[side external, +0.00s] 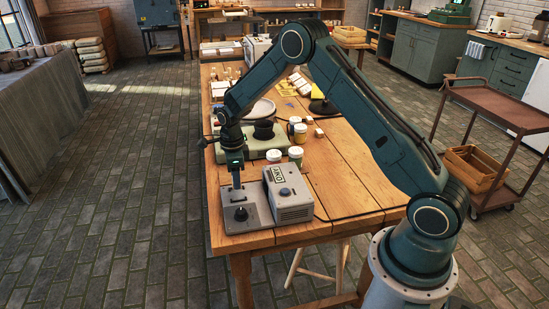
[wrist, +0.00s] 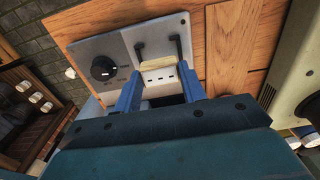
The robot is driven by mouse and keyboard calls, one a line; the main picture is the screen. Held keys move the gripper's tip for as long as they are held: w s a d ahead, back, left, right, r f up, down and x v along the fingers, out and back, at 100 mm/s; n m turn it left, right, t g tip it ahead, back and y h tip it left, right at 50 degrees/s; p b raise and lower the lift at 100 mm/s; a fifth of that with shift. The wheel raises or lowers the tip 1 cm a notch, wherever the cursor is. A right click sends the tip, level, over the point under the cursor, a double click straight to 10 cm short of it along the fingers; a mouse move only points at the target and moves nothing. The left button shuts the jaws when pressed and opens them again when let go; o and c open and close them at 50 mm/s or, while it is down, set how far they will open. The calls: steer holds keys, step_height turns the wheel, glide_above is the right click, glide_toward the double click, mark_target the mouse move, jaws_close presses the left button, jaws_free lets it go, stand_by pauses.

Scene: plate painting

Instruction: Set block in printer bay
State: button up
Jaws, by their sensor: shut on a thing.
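My gripper (side external: 238,187) points down over a flat grey panel (side external: 258,218) at the table's near left corner. In the wrist view, its two blue fingers (wrist: 160,80) are shut on a small cream block (wrist: 160,64) with dark slots on its near face. The grey panel (wrist: 118,43) has a round black knob and two black bars. The block sits just in front of the bars, low over the panel; I cannot tell whether it touches it. The block is not clear in the side view. No label shows which part is the printer bay.
The table's front edge is near. Bare wood (side external: 345,172) lies to the right.

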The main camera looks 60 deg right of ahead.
steer(key=shift+f, duration=1.85)
steer(key=shift+f, duration=0.1)
steer(key=o, duration=1)
step_height(320, 180, up, 12)
steer(key=shift+r, duration=0.2)
